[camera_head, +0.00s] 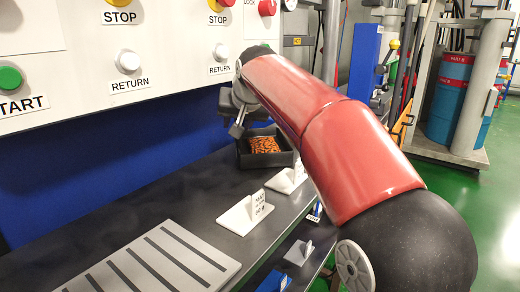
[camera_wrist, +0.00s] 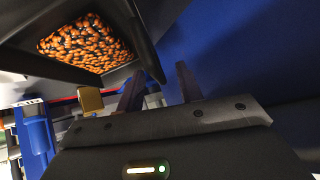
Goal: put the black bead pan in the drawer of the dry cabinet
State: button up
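The black bead pan (camera_head: 245,158) stands on the dark bench top at its far end, with orange-and-dark beads inside. In the wrist view the pan (camera_wrist: 148,45) fills the upper left. My gripper (camera_head: 238,130) is at the pan's left side in the head view, partly hidden by its own wrist. In the wrist view my gripper (camera_wrist: 160,80) has its two fingers apart, with a pan wall reaching toward the gap between them. I cannot tell whether a finger touches the wall. I cannot make out a dry cabinet drawer in either view.
White label stands (camera_head: 246,212) and (camera_head: 288,178) sit along the bench's front edge, with a grey slotted plate (camera_head: 160,262) nearer. A panel with buttons (camera_head: 128,60) rises behind the bench.

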jog(key=shift+x, duration=0.85)
jog(key=shift+d, duration=0.1)
grip_shut()
jog(key=shift+r, duration=0.25)
